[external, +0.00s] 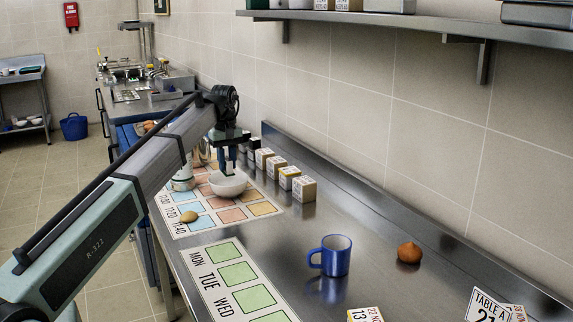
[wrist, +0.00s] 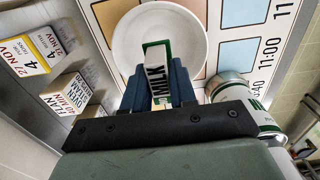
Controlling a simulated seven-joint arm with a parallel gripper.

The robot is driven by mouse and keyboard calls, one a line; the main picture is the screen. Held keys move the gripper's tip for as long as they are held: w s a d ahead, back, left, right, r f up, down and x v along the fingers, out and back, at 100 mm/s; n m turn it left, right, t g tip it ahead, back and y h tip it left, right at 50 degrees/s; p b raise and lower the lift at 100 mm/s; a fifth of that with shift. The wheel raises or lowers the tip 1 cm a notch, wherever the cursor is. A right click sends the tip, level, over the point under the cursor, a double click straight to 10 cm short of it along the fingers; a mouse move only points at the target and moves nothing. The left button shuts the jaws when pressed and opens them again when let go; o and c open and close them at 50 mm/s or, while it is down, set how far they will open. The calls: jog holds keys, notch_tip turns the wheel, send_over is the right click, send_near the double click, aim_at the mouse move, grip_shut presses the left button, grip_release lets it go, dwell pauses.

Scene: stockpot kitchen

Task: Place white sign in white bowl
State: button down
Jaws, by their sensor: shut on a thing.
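A small white sign (wrist: 157,75) with the word MILK and green edges is between the fingers of my gripper (wrist: 158,88) in the wrist view. My gripper is shut on it. The white bowl (wrist: 128,42) lies behind the sign in that view. In the external view, my gripper (external: 229,158) points down over the white bowl (external: 228,187), which stands on the coloured chart. The sign is mostly hidden there by the fingers, and I cannot tell whether it touches the bowl.
Several printed blocks (external: 290,178) line the wall side of the counter, right of the bowl. A white-and-green can (wrist: 229,88) stands close to the bowl. A potato-like item (external: 189,216), blue mug (external: 335,256) and onion (external: 409,252) are nearer the camera.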

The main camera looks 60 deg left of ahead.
aim_at(224, 158)
jog(key=shift+f, duration=3.15)
jog(key=shift+f, duration=0.1)
jog(key=c, duration=0.9)
grip_release()
notch_tip(224, 158, up, 12)
jog(key=shift+r, duration=0.1)
